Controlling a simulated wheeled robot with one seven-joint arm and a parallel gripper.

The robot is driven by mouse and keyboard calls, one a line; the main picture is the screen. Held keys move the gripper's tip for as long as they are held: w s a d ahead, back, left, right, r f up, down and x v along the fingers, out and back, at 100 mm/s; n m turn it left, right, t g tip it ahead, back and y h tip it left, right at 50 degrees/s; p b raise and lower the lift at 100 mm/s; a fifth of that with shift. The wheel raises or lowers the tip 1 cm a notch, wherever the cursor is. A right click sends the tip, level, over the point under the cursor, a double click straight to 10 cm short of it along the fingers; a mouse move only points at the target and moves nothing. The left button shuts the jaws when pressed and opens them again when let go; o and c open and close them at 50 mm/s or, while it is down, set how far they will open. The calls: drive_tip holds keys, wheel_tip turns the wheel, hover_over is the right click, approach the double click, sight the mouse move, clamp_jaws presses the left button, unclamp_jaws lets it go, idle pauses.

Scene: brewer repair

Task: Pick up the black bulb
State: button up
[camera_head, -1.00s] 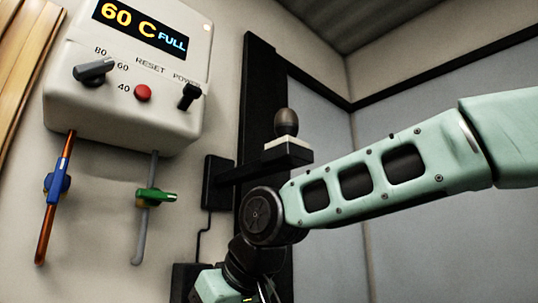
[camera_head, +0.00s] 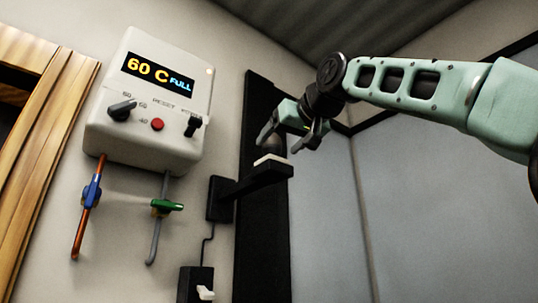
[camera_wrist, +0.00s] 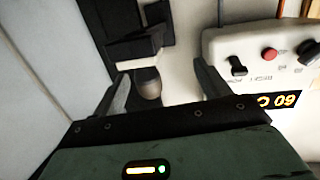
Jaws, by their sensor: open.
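The dark rounded bulb (camera_wrist: 148,85) stands on the pale square socket at the end of a black wall bracket. In the wrist view it lies between the two spread fingers of my gripper (camera_wrist: 162,74), closer to the left finger. No contact with either finger is clear. In the head view my gripper (camera_head: 281,146) reaches down over the white socket (camera_head: 271,160), open. There the bulb is hard to make out against the black panel between the fingers.
The black bracket (camera_head: 250,183) juts from the wall below my gripper. A white brewer box (camera_head: 150,105) reading 60 C FULL hangs to the left, with a blue-handled pipe (camera_head: 91,191) and a green-handled pipe (camera_head: 166,206) below. A white switch (camera_head: 205,293) sits lower.

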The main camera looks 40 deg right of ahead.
drive_tip(key=m+h, duration=0.1)
drive_tip(key=h, duration=0.1)
approach(278, 141)
drive_tip(key=s+f, duration=0.1)
drive_tip(key=s, duration=0.1)
drive_tip(key=t, duration=0.1)
drive_tip(key=p+x, duration=0.5)
drive_tip(key=x, duration=0.5)
drive_tip(key=shift+w+a+r, duration=0.1)
drive_tip(key=shift+a, duration=0.05)
drive_tip(key=p+x, duration=0.2)
drive_tip(key=x, duration=0.1)
drive_tip(key=p+x, duration=0.1)
drive_tip(key=x, duration=0.1)
drive_tip(key=shift+w+a+f, duration=0.25)
drive_tip(key=shift+w+d+f, duration=0.1)
drive_tip(key=shift+w+f, duration=0.1)
drive_tip(key=shift+w, duration=0.3)
drive_tip(key=c, duration=1.1)
